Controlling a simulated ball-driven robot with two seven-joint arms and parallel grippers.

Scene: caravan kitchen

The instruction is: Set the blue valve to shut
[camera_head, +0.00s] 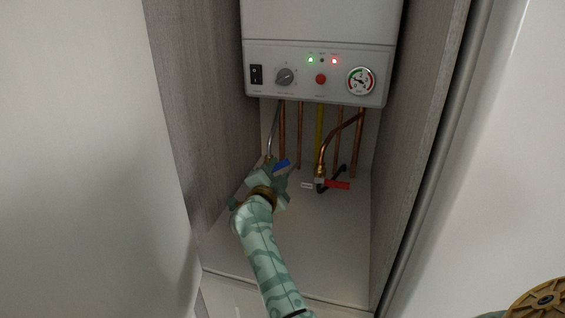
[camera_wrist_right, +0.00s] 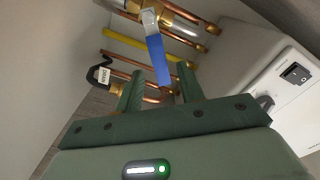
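The blue valve's lever (camera_head: 281,164) shows just beyond my right gripper (camera_head: 268,178) in the head view, at the lower left of the boiler cupboard. In the right wrist view the blue lever (camera_wrist_right: 157,60) hangs from a metal stem on a brass valve body (camera_wrist_right: 133,7). Its free end lies between the two green fingers of the right gripper (camera_wrist_right: 160,80), as seen from the wrist. The fingers are apart, with gaps on both sides of the lever; contact is not visible. The head view hides much of the valve body behind the gripper. My left gripper is not in view.
A red lever (camera_head: 338,184) and a black handle with a white tag (camera_head: 306,185) sit to the right, below a copper pipe. The boiler (camera_head: 318,70) hangs above, with several pipes below it. Cupboard walls close in both sides. The cupboard floor (camera_head: 325,240) is clear in front.

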